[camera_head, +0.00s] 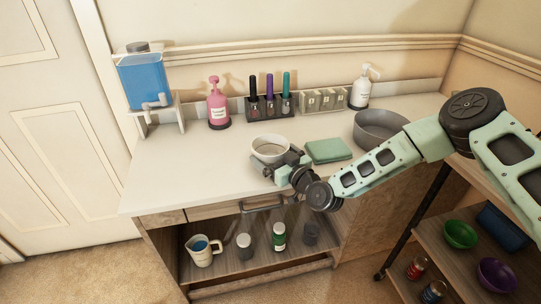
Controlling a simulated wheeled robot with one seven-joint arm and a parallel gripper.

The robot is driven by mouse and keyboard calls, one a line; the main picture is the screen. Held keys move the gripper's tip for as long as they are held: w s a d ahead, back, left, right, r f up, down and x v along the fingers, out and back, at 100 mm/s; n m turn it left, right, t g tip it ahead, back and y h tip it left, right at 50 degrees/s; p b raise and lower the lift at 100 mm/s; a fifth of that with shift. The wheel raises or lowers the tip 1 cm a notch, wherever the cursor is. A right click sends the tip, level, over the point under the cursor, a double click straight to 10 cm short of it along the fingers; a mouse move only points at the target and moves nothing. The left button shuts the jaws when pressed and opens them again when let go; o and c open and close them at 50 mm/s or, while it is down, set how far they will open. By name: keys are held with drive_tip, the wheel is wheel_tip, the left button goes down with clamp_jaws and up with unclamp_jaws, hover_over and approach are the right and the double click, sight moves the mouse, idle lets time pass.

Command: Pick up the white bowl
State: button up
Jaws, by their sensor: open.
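The white bowl (268,143) sits upright on the white counter, near its front edge and left of a folded green cloth. My gripper (277,163) is at the bowl's near right side, reaching in from the right. Its jaws are open. They partly hide the near side of the bowl, and I cannot tell whether a finger touches the rim.
The green cloth (328,150) and a grey round basin (380,127) lie to the right. The counter (180,170) is clear at left.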

drive_tip(key=c, duration=0.7)
drive_tip(key=shift+o, duration=0.2)
